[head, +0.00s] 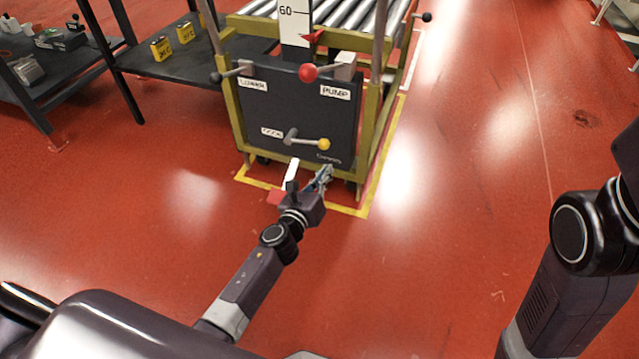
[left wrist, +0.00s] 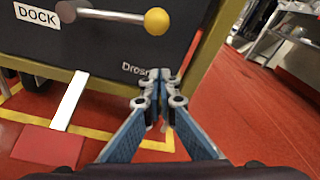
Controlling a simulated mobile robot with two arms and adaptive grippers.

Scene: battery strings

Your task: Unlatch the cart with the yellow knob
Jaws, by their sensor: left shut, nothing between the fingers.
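The cart (head: 290,120) has a dark front panel in an olive-yellow frame. A grey lever with a yellow knob (head: 323,144) sits low on the panel and points right, beside a white label. In the left wrist view the yellow knob (left wrist: 157,21) is at the top, with the label DOCK (left wrist: 37,14) to its left. My left gripper (head: 325,172) is shut and empty, just below the knob and in front of the panel's lower edge. It also shows in the left wrist view (left wrist: 160,78), apart from the knob. My right gripper is out of view.
A red-knobbed lever (head: 308,72) marked PUMP and a dark-knobbed lever (head: 216,77) marked LOWER are higher on the panel. A red pedal (head: 277,197) with a white bar sticks out low, near my left gripper. Dark tables (head: 130,70) stand left. Open red floor lies right.

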